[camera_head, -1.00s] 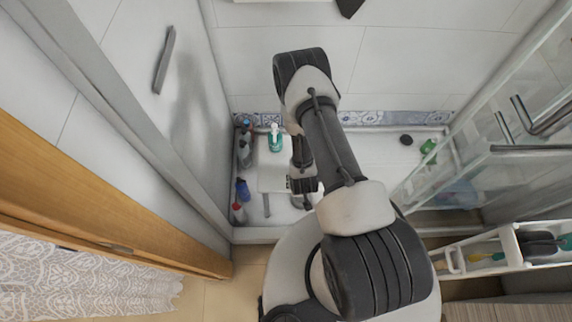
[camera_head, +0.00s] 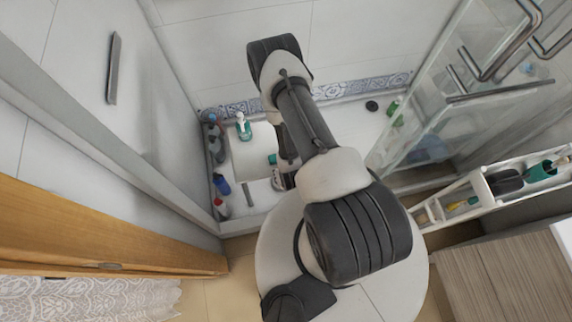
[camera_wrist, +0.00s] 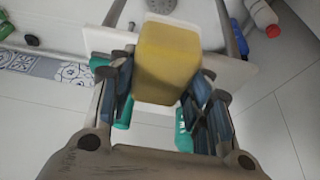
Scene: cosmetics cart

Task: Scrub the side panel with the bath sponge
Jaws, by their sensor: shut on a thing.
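My gripper (camera_wrist: 160,85) is shut on a yellow block-shaped sponge (camera_wrist: 168,60) in the wrist view, with one finger on either side of it. A flat white panel (camera_wrist: 240,77) lies just behind the sponge; I cannot tell whether they touch. Teal bottles (camera_wrist: 184,135) show below and beyond the fingers. In the head view the white panel (camera_head: 258,153) stands in the shower area, left of my arm. My arm hides the sponge and most of the gripper there.
Several bottles (camera_head: 221,185) line the left wall. A teal pump bottle (camera_head: 243,128) stands behind the panel. A glass door (camera_head: 425,110) with metal handles is at the right. A white cart (camera_head: 485,198) with brushes stands at the lower right.

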